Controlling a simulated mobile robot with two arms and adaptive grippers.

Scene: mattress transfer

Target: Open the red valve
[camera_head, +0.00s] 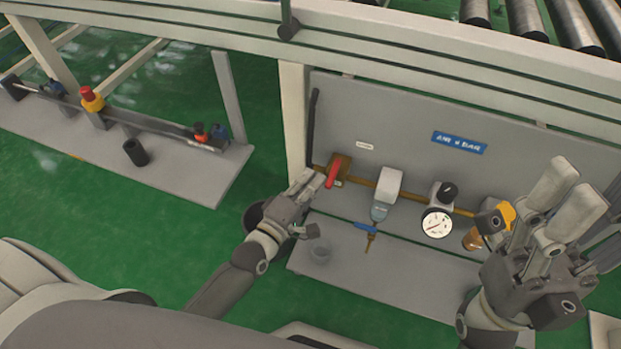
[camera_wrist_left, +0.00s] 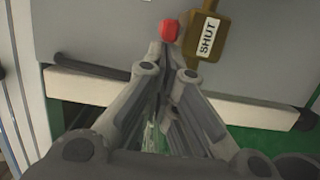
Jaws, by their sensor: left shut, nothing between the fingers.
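The red valve handle (camera_head: 333,173) sits on a brass valve body on the pipe at the left of the grey panel. In the left wrist view, the red handle (camera_wrist_left: 170,31) is at the top, seen end-on, beside the brass body (camera_wrist_left: 222,12) with a white "SHUT" label (camera_wrist_left: 207,38). My left gripper (camera_head: 311,181) is shut and empty, just left of the handle. In the left wrist view its fingertips (camera_wrist_left: 167,76) lie just below the handle; I cannot tell if they touch. My right gripper (camera_head: 566,198) is raised at the right; its opening is unclear.
A blue lever (camera_head: 366,226) hangs below the filter. A conveyor frame (camera_head: 420,40) runs above; green floor lies left.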

